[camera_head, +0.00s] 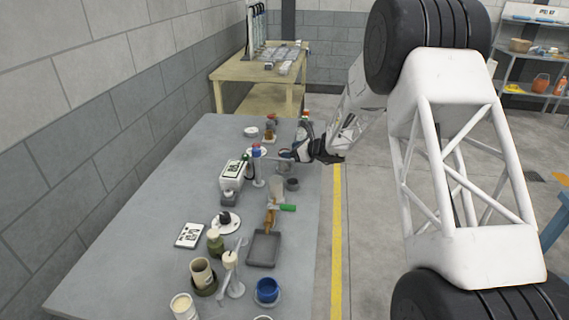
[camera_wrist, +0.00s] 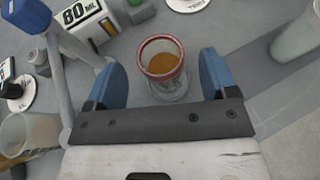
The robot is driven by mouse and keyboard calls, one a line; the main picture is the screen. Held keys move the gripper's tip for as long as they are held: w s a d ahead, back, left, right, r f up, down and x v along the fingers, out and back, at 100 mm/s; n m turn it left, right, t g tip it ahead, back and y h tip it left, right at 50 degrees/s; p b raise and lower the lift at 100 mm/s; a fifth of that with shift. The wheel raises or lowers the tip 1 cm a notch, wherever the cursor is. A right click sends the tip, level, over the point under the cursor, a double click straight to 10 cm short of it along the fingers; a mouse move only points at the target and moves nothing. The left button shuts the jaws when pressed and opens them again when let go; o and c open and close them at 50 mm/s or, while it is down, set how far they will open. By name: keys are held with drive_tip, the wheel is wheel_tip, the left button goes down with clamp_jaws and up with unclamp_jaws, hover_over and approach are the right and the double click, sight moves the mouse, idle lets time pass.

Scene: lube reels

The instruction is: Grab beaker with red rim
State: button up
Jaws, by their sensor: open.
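The beaker with the red rim (camera_wrist: 162,62) stands on the grey table in the wrist view. It is clear, with orange-brown contents. My gripper (camera_wrist: 158,80) is open, its two blue fingers apart on either side of the beaker, with the beaker between and slightly beyond them. In the head view my gripper (camera_head: 290,155) is over the far right part of the table, and the beaker is too small or hidden to make out there.
A white box marked 80 ML (camera_wrist: 88,20) stands left of the beaker, close to a blue-topped stand (camera_wrist: 28,14). A pale cup (camera_wrist: 28,135) is at lower left and a clear container (camera_wrist: 297,36) at right. In the head view, a grey tray (camera_head: 263,249) and blue cup (camera_head: 267,290) are nearer.

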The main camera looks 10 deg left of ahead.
drive_tip(key=shift+x, duration=1.85)
drive_tip(key=shift+c, duration=0.4)
drive_tip(key=c, duration=1)
